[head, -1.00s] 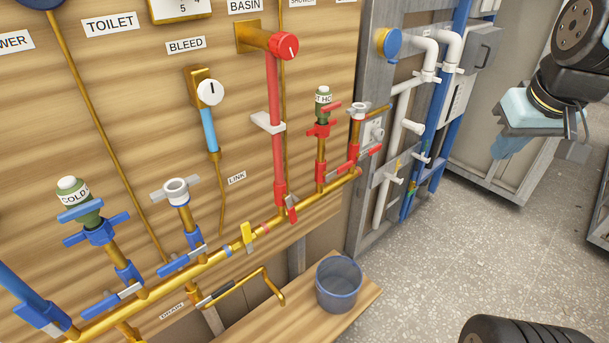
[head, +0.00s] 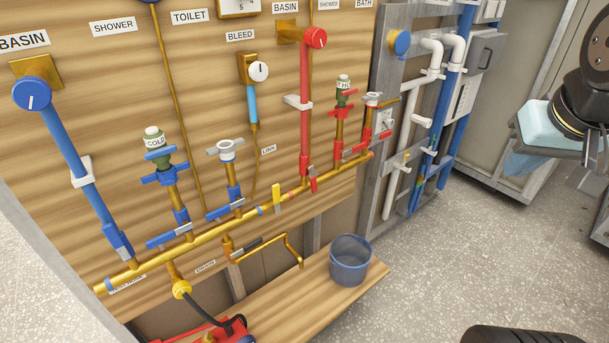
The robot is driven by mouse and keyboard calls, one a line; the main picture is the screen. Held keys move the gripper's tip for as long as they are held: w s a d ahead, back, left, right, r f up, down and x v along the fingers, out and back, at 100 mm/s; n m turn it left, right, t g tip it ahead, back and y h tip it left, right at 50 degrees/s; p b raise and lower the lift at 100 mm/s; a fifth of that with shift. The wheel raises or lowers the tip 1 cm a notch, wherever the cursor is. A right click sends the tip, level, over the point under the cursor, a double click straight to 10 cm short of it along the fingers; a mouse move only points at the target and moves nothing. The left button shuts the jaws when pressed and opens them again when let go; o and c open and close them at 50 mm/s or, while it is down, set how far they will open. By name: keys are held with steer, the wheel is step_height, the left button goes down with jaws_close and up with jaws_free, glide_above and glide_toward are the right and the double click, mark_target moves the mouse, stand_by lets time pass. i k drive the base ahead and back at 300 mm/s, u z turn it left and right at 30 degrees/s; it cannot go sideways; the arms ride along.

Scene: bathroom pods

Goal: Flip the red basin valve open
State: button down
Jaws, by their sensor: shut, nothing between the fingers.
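The red basin pipe (head: 304,110) runs down the wooden board from a red round knob (head: 316,38) under a BASIN label. At its foot, where it meets the brass manifold, is the basin valve with a small red lever (head: 312,180). The lever hangs slanting downward, roughly along the pipe; I cannot tell its exact angle. My gripper (head: 527,162) is at the right edge, far from the valve, over the floor beside the cabinets.
A blue basin pipe (head: 72,150) stands at far left. A bucket (head: 350,260) stands on the wooden shelf below. Open speckled floor (head: 440,260) lies to the right.

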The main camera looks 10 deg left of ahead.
mark_target(313, 178)
steer(key=z, duration=0.1)
steer(key=i, duration=1.05)
steer(key=u, duration=0.15)
steer(key=k, duration=0.6)
steer(key=z, duration=0.1)
